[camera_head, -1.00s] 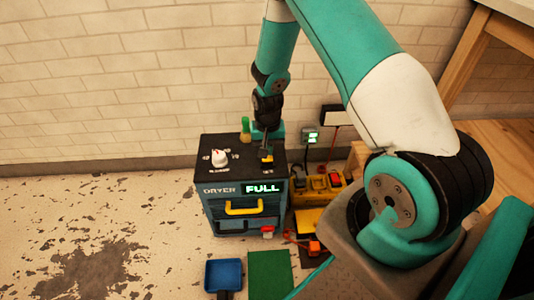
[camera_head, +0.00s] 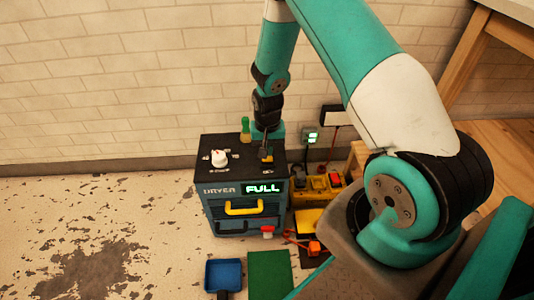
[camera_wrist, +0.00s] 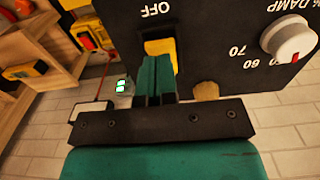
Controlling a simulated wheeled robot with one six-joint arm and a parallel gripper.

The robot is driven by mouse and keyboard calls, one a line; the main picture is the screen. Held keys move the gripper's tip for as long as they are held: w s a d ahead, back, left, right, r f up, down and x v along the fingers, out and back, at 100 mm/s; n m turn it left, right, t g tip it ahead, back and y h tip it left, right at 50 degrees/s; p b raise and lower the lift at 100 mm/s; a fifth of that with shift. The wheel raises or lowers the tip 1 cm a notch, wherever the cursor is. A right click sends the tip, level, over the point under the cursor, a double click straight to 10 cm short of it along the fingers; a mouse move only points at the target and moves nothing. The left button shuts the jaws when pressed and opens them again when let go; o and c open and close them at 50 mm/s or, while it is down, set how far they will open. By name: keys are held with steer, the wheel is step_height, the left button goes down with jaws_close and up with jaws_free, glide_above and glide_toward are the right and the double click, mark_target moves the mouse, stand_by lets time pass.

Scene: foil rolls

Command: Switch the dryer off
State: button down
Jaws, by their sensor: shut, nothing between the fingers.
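In the head view the switch is a small patch at the top's right side, partly hidden by my gripper. My gripper (camera_wrist: 155,68) is shut and empty, its teal fingertips overlapping the switch's lower part. I cannot tell whether they touch it.
A white dial (camera_head: 219,158) with a red mark stands on the dryer's left side. A green-topped bottle-like item (camera_head: 246,130) stands at the back edge. A yellow box with a red switch (camera_head: 335,180) is to the right. A blue tray (camera_head: 223,274) and green mat (camera_head: 269,275) lie in front.

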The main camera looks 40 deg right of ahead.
steer(key=shift+f+b, duration=0.9)
steer(key=shift+f, duration=0.55)
stand_by(0.5)
step_height(320, 180, up, 7)
steer(key=p, duration=0.6)
steer(key=shift+r, duration=0.1)
stand_by(0.5)
